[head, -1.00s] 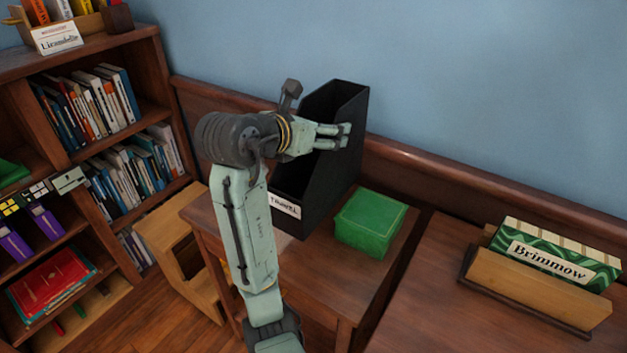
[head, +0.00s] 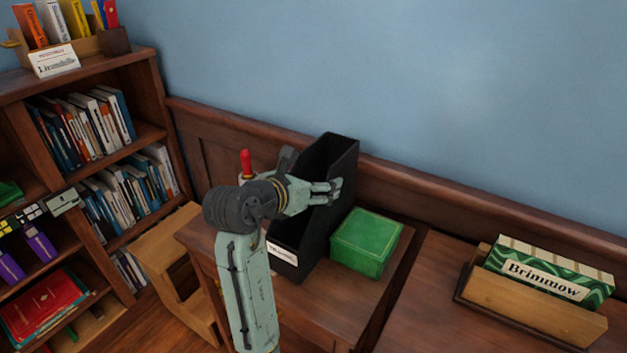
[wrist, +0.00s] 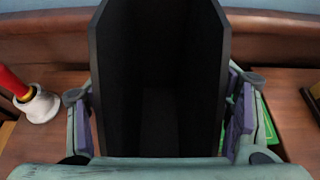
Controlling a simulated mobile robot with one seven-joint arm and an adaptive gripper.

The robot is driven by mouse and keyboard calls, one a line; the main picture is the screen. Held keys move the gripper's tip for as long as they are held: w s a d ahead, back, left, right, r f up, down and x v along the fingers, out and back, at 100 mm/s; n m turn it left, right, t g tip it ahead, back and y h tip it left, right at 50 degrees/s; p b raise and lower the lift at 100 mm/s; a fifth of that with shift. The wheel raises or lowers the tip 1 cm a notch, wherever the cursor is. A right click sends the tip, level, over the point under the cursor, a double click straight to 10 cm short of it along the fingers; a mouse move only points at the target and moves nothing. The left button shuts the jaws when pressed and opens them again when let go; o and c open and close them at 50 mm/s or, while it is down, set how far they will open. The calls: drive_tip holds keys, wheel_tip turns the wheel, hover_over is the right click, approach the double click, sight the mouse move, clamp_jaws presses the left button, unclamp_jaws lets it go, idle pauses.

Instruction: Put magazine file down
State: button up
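The black magazine file (head: 318,228) is upright over the small wooden table (head: 355,292), left of the green box (head: 367,242). Its white label is at the low front, and its bottom is at or just above the tabletop; I cannot tell whether it touches. In the wrist view, the open inside of the file (wrist: 160,60) fills the middle. My gripper (head: 333,188) has its fingers on both sides of the file. In the wrist view, the gripper (wrist: 160,124) has its pads against the outer walls. My arm hides part of the file's left side.
A red-handled object (head: 246,163) with a white base (wrist: 42,105) stands left of the file. The green box sits close on the right. A card holder labelled Brimmow (head: 530,308) is on the right-hand table. A bookcase (head: 150,95) stands left, and a wood-panelled wall behind.

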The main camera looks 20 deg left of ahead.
drive_tip(key=o, duration=0.4)
drive_tip(key=shift+c, duration=0.2)
drive_tip(key=shift+r, duration=0.1)
